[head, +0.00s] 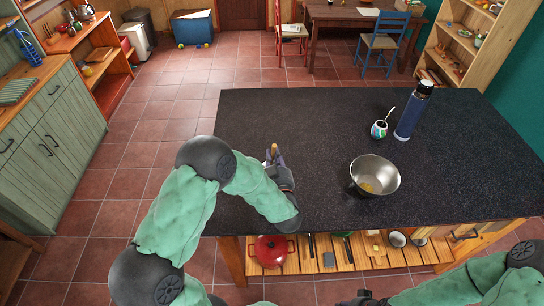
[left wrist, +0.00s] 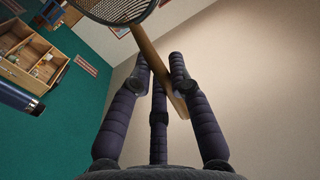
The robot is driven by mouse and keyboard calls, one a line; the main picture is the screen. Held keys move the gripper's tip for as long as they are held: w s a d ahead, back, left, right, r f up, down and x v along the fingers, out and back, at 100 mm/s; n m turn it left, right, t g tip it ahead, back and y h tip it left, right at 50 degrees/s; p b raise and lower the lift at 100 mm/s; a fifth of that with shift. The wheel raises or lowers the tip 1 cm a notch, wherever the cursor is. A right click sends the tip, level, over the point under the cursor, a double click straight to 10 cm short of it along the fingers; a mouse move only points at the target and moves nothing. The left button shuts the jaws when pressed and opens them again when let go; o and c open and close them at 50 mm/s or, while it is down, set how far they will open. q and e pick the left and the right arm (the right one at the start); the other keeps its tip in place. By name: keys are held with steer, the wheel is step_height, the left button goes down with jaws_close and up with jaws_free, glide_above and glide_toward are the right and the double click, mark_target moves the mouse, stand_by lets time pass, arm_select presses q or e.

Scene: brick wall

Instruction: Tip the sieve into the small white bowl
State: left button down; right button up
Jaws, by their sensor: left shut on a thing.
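My left gripper (head: 274,158) is above the left part of the dark counter and shut on the wooden handle of the sieve (left wrist: 146,45). In the left wrist view the gripper's dark fingers (left wrist: 163,72) close around the handle. The sieve's round mesh is cut off by the top edge there. In the head view only the handle's tip shows, and my arm hides the mesh. A small white bowl (head: 397,239) sits on the low shelf under the counter. My right arm comes in at the lower right; the dark part at its end (head: 364,299) is cut off by the bottom edge.
A steel bowl (head: 375,175) with something yellow inside stands on the counter (head: 300,120). A patterned cup (head: 379,130) with a straw and a blue flask (head: 413,112) stand behind it. A red pot (head: 271,251) is on the low shelf. The counter's middle is clear.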

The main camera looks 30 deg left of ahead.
arm_select(q)
steer(key=shift+s+d+f+m+t+y+b, duration=0.15)
steer(key=shift+s+d+m+t+y+b, duration=0.2)
steer(key=shift+d+b, duration=0.6)
steer(key=shift+s+d+f+m+t+y+b, duration=0.15)
steer(key=shift+d+m+t+b, duration=0.4)
steer(key=shift+b, duration=0.65)
steer(key=shift+s+d+f+m+t+y+b, duration=0.2)
steer(key=shift+s+d+m+t+b, duration=0.1)
steer(key=shift+d+b, duration=0.7)
steer(key=shift+a+r, duration=0.1)
steer(key=shift+a, duration=0.05)
